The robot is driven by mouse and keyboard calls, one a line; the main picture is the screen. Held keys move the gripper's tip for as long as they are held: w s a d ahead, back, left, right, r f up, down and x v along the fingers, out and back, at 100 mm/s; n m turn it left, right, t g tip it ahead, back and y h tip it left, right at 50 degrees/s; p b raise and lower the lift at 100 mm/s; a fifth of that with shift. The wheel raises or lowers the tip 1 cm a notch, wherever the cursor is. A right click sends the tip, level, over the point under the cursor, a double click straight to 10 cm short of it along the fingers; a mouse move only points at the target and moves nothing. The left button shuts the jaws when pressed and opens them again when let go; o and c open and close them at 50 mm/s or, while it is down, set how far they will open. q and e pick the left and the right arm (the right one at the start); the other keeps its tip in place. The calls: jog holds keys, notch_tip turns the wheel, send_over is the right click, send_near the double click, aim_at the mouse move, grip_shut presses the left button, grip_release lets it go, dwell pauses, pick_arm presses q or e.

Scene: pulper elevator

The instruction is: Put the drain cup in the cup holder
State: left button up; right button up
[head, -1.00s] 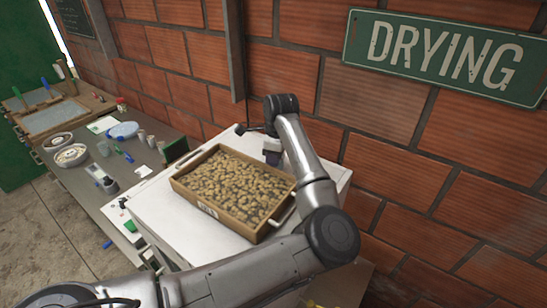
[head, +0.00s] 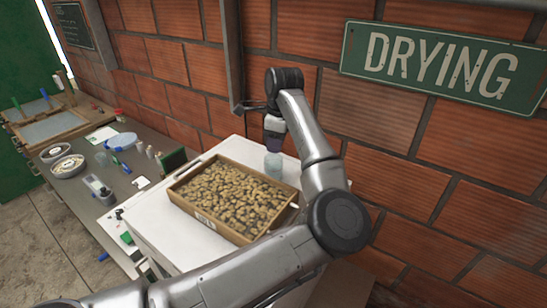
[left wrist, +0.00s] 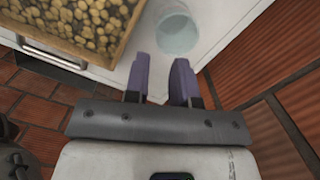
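A clear, pale bluish cup (head: 273,165), which looks like the drain cup, stands on the white top beside the tray's far right corner. It also shows in the left wrist view (left wrist: 177,33), just beyond my fingers. My left gripper (head: 272,142) is above the cup in the head view. In the left wrist view its two purple fingers (left wrist: 161,62) are apart with nothing between them, and the cup is not between them. I cannot pick out the cup holder. My right gripper is not in view.
A wooden tray of beans (head: 231,201) takes up much of the white top (head: 163,222). A brick wall (head: 375,130) stands close behind. A grey bench (head: 128,184) with bowls and small tools lies to the left.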

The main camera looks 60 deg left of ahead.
pick_arm(q)
jog(key=shift+w+d+r, duration=0.1)
jog(key=shift+w+r, duration=0.05)
jog(key=shift+r, duration=1.45)
